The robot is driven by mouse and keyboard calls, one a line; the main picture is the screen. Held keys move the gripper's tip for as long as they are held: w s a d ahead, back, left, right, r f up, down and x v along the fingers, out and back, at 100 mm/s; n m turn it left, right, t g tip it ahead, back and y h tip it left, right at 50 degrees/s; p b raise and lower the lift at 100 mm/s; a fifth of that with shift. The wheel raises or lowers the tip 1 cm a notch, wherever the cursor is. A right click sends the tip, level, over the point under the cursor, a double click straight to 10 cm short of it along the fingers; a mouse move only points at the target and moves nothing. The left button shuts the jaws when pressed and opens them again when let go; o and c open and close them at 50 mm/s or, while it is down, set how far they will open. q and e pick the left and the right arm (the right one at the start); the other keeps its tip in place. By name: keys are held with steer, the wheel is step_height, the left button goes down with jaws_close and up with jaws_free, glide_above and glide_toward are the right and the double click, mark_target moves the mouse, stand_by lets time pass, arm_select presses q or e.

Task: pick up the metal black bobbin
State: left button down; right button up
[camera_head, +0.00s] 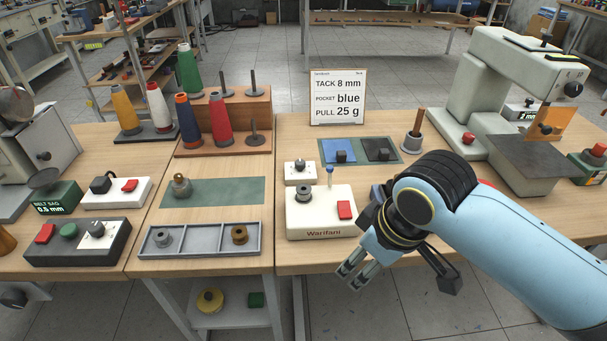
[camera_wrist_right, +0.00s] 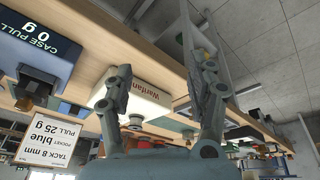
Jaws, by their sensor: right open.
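A grey metal bobbin (camera_head: 162,238) sits in the left part of a grey divided tray (camera_head: 200,249). A brown bobbin (camera_head: 239,234) sits in the tray's right part. A dark grey bobbin (camera_head: 303,193) sits on top of the white Warifani box (camera_head: 320,213). I cannot tell from colour which is the metal black one. My right gripper (camera_head: 402,278) is open and empty, in front of the table edge, to the right of the Warifani box. In the right wrist view its spread fingers (camera_wrist_right: 160,75) have the Warifani box (camera_wrist_right: 138,103) beyond them. My left gripper is not in view.
Cone spools stand on a wooden rack (camera_head: 225,130) at the back. A white sewing machine (camera_head: 490,90) stands at right. A green mat (camera_head: 212,192) lies behind the tray. A button box (camera_head: 78,243) sits at left.

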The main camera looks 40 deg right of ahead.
steer(key=w+r+n+y+p, duration=0.1)
steer(key=w+r+n, duration=0.1)
steer(key=w+r, duration=0.35)
steer(key=n+y, duration=0.2)
steer(key=n, duration=0.1)
glide_toward(306, 185)
steer(key=a+f, duration=0.2)
steer(key=shift+w+f, duration=0.1)
steer(key=shift+f, duration=0.3)
steer(key=x, duration=0.6)
steer(key=shift+d, duration=0.1)
steer(key=c, duration=1)
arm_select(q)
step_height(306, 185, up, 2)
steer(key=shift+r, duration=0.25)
arm_select(e)
steer(key=shift+r, duration=0.1)
